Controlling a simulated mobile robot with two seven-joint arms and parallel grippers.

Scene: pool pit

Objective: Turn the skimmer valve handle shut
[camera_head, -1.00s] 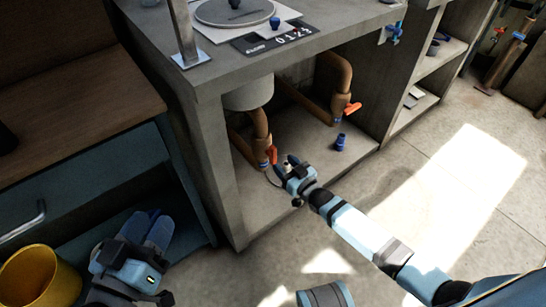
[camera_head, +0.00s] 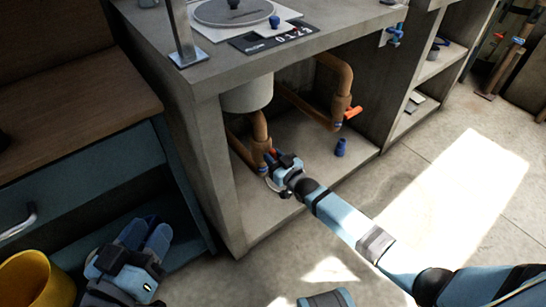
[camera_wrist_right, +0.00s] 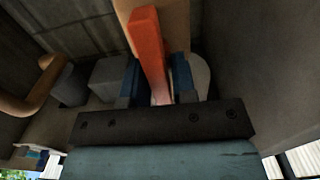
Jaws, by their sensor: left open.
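A red valve handle (camera_head: 273,153) sits low on the left copper pipe (camera_head: 260,130) under the counter. In the right wrist view this handle (camera_wrist_right: 150,45) rises between the two blue fingers of my right gripper (camera_wrist_right: 157,82). The handle looks close to the right-hand finger; whether both fingers press on it I cannot tell. In the head view my right gripper (camera_head: 272,163) is at this valve and hides part of it. A second, orange handle (camera_head: 352,112) points out from the right pipe (camera_head: 341,95). My left gripper (camera_head: 146,234) is open and empty at lower left.
A small blue piece (camera_head: 341,148) stands on the cabinet floor right of my right gripper. The concrete side walls (camera_head: 215,160) frame the opening. A yellow bucket (camera_head: 35,285) is at lower left. The sunlit floor (camera_head: 455,190) at right is clear.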

